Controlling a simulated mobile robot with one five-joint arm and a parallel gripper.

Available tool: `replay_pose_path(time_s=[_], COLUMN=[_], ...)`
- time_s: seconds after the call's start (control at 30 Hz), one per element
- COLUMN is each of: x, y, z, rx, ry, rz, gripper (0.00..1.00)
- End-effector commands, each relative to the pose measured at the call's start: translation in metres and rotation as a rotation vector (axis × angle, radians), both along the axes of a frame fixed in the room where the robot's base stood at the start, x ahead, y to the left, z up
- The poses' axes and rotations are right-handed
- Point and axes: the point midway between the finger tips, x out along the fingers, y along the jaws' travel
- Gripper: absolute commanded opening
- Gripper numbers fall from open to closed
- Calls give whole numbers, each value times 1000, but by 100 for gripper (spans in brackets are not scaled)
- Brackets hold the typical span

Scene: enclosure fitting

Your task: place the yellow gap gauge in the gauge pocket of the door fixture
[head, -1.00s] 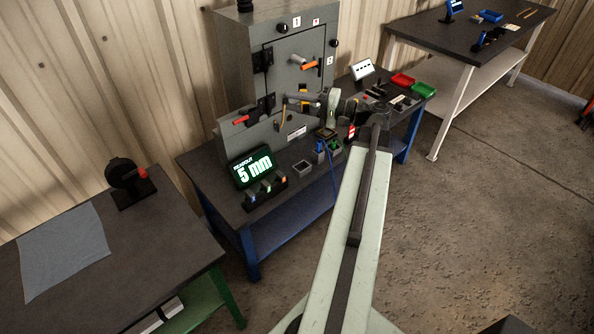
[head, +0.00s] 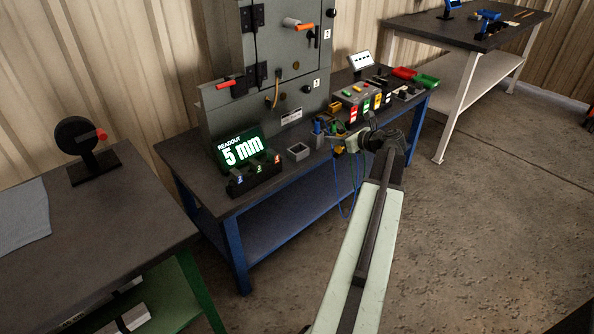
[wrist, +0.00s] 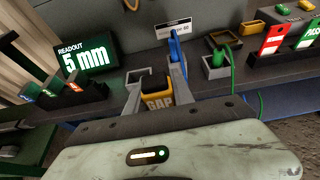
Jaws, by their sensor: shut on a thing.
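The yellow gap gauge (wrist: 157,90), with a black top and the letters GAP, sits between the fingers of my gripper (wrist: 155,92) in the wrist view. My gripper is shut on it. In the head view my gripper (head: 350,142) is at the front edge of the blue-legged bench, right of the door fixture. The door fixture (head: 285,70) is a tall grey cabinet with orange and red handles. A small open grey box (head: 299,151) stands on the bench in front of it. I cannot tell whether this box is the gauge pocket.
A readout (head: 241,150) shows 5 mm, with a row of numbered blocks (head: 255,178) before it. A blue tool (wrist: 177,50) and a green tool (wrist: 217,60) stand in holders beside the gauge. Red and green cards (wrist: 272,40) stand to the right.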

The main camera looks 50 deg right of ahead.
Motion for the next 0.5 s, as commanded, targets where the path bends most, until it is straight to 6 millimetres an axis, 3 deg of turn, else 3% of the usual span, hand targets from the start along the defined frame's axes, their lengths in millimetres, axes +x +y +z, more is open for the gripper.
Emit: replay_pose_path(time_s=[0.17,0.5], x=[5,90], y=[0,31], z=[-1,-10], rx=[11,9], ry=[-1,-1], rz=[-10,-4], gripper=[0,0])
